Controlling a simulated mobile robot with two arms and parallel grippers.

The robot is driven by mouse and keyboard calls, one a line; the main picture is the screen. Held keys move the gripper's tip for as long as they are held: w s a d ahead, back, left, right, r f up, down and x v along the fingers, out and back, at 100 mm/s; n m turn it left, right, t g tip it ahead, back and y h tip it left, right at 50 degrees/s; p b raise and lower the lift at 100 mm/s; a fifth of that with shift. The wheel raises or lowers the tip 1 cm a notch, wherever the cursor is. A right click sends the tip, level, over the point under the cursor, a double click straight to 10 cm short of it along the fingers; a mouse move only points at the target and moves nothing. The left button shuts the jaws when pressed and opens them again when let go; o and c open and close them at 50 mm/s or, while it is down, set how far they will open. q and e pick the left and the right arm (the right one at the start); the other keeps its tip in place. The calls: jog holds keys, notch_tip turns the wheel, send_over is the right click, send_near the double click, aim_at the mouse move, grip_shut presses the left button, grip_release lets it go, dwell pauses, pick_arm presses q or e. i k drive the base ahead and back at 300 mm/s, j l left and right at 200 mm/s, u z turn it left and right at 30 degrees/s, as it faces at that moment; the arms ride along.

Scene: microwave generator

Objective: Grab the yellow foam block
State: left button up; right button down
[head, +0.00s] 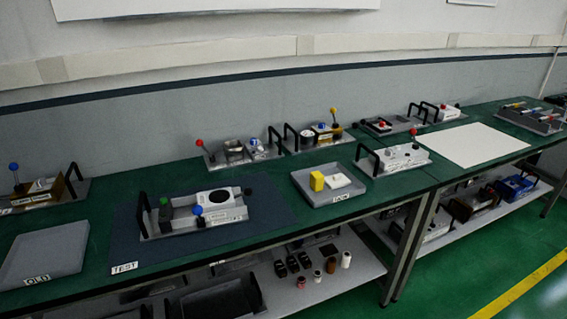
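The yellow foam block (317,181) stands upright in a shallow grey tray (345,199) on the green workbench. It is at the tray's left side, beside a white block (343,180). Its front and top show clearly, with nothing in front of it. Neither of my grippers shows in the head view.
A fixture with black handles (194,213) rests on a dark blue mat (272,227) left of the tray. Another handled fixture (402,158) stands right of it. An empty grey tray (46,254) is at far left. More fixtures line the back. A white sheet (472,145) lies at right.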

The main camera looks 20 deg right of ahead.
aim_at(317, 182)
jog(key=l, duration=2.1)
